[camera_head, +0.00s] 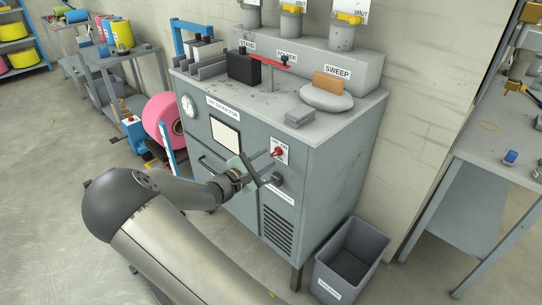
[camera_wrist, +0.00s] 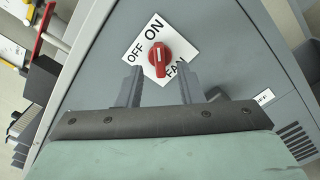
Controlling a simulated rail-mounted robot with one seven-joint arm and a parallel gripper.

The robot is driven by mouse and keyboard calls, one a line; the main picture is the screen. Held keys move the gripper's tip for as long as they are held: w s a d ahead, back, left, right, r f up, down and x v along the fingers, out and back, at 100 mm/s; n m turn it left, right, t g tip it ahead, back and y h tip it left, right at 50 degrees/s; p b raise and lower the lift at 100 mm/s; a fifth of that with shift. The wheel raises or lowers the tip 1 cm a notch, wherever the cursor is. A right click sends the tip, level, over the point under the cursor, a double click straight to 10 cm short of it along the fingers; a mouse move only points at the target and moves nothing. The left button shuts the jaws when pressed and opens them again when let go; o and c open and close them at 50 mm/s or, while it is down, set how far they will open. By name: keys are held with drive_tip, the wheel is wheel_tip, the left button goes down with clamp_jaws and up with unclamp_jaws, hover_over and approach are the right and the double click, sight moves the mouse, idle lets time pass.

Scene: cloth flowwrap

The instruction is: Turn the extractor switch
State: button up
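The extractor switch is a red rotary knob (camera_wrist: 159,59) on a white plate (camera_wrist: 143,41) marked OFF, ON and FAN, on the front of a grey cabinet. In the head view the red knob (camera_head: 278,152) sits near the cabinet's upper right front edge. My gripper (camera_wrist: 160,85) is open in the wrist view, its two grey fingers apart below the knob with nothing between them. The knob lies just beyond the fingertips, roughly centred between them; I see no contact. In the head view my gripper (camera_head: 270,166) is close in front of the cabinet face, beside the knob.
The grey cabinet (camera_head: 325,165) carries a gauge (camera_head: 188,106), a black handle and a vent (camera_head: 277,230). A dark knob (camera_head: 277,180) sits below the switch. A grey bin (camera_head: 350,262) stands at the cabinet's right. A table (camera_head: 500,165) is further right.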

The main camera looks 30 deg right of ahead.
sight(274, 155)
drive_tip(key=shift+x, duration=1.6)
clamp_jaws()
